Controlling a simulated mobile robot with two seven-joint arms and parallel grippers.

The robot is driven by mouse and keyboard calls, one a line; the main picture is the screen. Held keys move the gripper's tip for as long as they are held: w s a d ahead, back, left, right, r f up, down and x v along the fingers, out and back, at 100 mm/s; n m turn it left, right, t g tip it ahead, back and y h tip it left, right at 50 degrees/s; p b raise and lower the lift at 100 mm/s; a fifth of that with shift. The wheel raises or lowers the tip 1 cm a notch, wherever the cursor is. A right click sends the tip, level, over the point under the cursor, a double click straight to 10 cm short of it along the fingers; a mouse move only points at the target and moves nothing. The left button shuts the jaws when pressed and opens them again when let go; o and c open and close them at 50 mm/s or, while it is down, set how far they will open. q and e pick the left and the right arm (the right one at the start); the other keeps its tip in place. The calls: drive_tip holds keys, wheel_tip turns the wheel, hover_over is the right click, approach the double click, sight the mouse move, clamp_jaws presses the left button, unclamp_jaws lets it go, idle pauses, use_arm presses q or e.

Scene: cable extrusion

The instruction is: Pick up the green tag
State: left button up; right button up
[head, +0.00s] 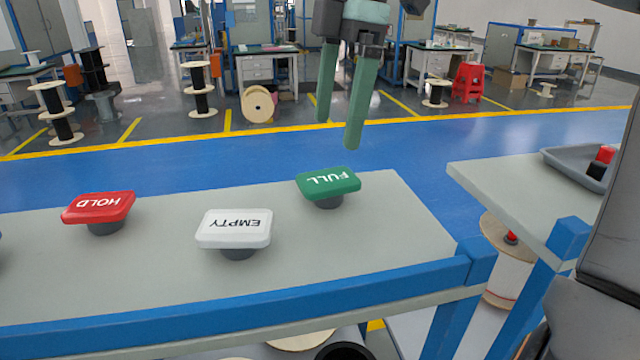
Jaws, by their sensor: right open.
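The green tag (328,184) reads "FULL" and sits on a short dark round base at the right part of the grey table (370,250). My right gripper (336,136) hangs above it with two green fingers pointing down. The fingers are apart, with nothing between them, and their tips show above the tag in the picture, not touching it. My left gripper is not in view.
A white "EMPTY" tag (234,228) and a red "HOLD" tag (98,207) stand left of the green one. A second table (500,185) with a grey tray (566,165) is at the right, across a gap. Blue rails edge the near table.

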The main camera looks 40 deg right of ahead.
sight(329, 178)
drive_tip(key=f, duration=0.6)
drive_tip(key=a+f, duration=0.1)
drive_tip(key=f, duration=0.2)
drive_tip(key=shift+w+f+b, duration=0.2)
drive_tip(key=shift+b, duration=0.1)
drive_tip(key=shift+c, duration=0.2)
drive_tip(key=c, duration=1.3)
